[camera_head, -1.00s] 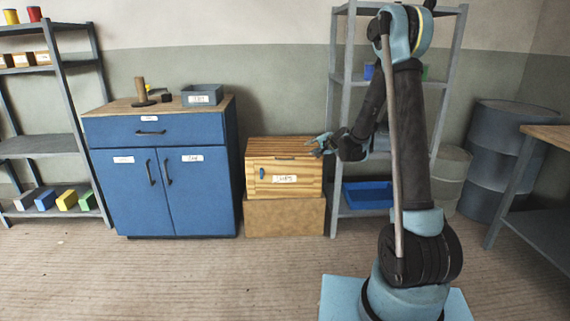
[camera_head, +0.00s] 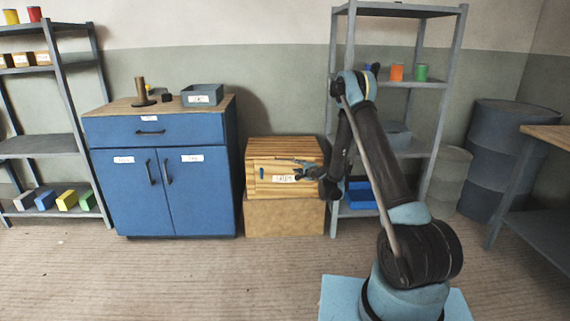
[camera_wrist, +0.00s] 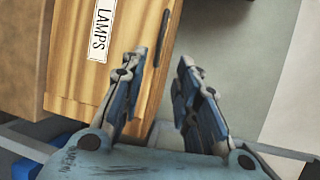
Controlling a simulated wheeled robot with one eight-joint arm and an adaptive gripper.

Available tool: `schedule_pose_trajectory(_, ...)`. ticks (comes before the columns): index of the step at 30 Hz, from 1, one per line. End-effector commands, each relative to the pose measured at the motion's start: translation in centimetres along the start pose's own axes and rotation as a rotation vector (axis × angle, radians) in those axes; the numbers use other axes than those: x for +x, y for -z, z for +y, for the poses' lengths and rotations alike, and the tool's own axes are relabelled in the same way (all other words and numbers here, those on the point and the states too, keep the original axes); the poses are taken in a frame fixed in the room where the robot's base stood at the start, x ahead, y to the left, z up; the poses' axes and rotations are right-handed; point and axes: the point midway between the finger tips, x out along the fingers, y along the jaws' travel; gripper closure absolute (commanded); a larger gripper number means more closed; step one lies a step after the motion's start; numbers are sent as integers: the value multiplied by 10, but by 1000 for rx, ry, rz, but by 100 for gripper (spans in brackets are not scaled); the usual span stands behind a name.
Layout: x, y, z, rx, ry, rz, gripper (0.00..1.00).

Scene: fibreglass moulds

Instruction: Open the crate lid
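The crate (camera_head: 310,150) is a striped wooden box with a shut lid, standing on a plain brown box against the wall. A white label (camera_head: 284,178) and a small blue piece (camera_head: 262,173) are on its front. I see no contact.
The brown box (camera_head: 285,218) supports the crate. A blue cabinet (camera_head: 165,190) stands close on the left. A grey shelf rack (camera_head: 334,120) with a blue bin (camera_head: 361,197) is close on the right. The floor (camera_head: 200,275) in front is clear.

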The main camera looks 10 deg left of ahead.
Motion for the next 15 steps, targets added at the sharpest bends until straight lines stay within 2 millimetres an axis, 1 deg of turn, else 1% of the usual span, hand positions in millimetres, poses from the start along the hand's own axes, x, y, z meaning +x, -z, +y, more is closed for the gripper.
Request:
schedule_pose_trajectory(5,16,0,0,1,0,0,71)
schedule_pose_trajectory(15,75,0,0,1,0,0,71)
